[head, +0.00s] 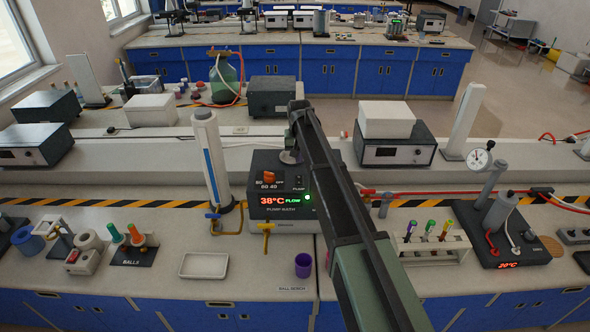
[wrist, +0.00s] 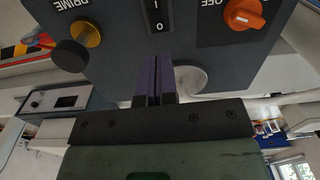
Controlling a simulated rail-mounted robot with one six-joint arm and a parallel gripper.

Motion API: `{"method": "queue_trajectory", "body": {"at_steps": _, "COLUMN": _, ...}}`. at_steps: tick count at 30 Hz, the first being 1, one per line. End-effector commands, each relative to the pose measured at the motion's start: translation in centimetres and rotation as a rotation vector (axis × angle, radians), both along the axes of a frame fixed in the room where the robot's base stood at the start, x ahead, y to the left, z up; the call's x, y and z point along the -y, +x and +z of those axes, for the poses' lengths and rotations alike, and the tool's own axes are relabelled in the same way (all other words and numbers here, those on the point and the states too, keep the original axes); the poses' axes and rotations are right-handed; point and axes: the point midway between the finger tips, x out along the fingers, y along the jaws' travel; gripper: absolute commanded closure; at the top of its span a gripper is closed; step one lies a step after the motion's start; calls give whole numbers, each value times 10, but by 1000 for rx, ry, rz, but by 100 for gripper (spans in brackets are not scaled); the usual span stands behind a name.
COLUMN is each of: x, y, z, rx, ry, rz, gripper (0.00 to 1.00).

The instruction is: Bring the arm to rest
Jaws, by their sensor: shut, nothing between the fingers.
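My arm reaches up and away across the bench in the head view, and its far end is over the pump bath (head: 262,212). I cannot make out my fingers clearly there. In the wrist view my gripper (wrist: 155,78) is shut, its two dark purple fingers together with nothing between them. The pump bath panel (wrist: 120,30) fills the top of that view, with an orange knob (wrist: 243,14), a black rocker switch (wrist: 157,15) and a pale disc (wrist: 190,80) by the fingers. I cannot tell whether the fingers touch the panel.
The pump bath display reads 38°C FLOW, with a green light (head: 307,197) lit. A tall white cylinder (head: 210,155) stands left of it. A purple cup (head: 303,265) and white tray (head: 204,265) sit in front. A tube rack (head: 437,249) and a grey apparatus (head: 500,238) stand right.

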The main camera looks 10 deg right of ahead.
Motion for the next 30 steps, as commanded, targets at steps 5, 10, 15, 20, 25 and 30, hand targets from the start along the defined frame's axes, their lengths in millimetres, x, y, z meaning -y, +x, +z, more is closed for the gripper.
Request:
{"method": "queue_trajectory", "body": {"at_steps": 5, "x": 0, "y": -101, "z": -13, "rx": -1, "ry": 0, "rz": 71, "gripper": 100}}
{"method": "queue_trajectory", "body": {"at_steps": 10, "x": 0, "y": -258, "z": -57, "rx": 0, "ry": -1, "rz": 138, "gripper": 100}}
{"method": "queue_trajectory", "body": {"at_steps": 15, "x": 1, "y": -359, "z": -93, "rx": 0, "ry": -1, "rz": 157, "gripper": 100}}
{"method": "queue_trajectory", "body": {"at_steps": 20, "x": 1, "y": -367, "z": -103, "rx": 0, "ry": -1, "rz": 156, "gripper": 100}}
{"method": "queue_trajectory", "body": {"at_steps": 25, "x": 1, "y": -365, "z": -99, "rx": 0, "ry": -1, "rz": 155, "gripper": 100}}
{"method": "queue_trajectory", "body": {"at_steps": 30, "x": 1, "y": -365, "z": -99, "rx": 0, "ry": -1, "rz": 155, "gripper": 100}}
